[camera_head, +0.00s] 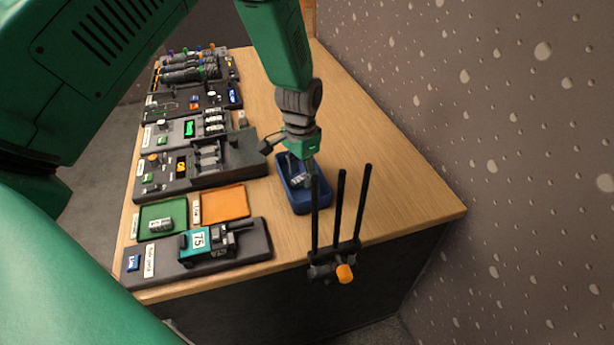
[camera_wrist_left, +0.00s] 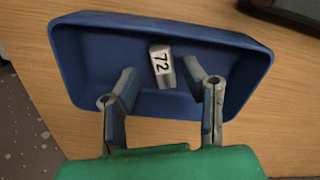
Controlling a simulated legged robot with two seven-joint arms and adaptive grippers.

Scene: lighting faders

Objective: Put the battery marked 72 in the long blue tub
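The battery marked 72 (camera_wrist_left: 162,66) is inside the long blue tub (camera_wrist_left: 75,55), its white label facing up in the left wrist view. The tub shows in the head view (camera_head: 312,206), on the table right of the coloured mats. My left gripper (camera_wrist_left: 159,72) reaches down over the tub. Its fingers are apart, with the battery between or just beyond the tips and a gap showing on the left side. In the head view the gripper (camera_head: 303,170) partly hides the tub's inside. My right gripper is not in view.
A black rack with upright rods and an orange knob (camera_head: 345,273) stands at the table's front edge. The table's right side is clear.

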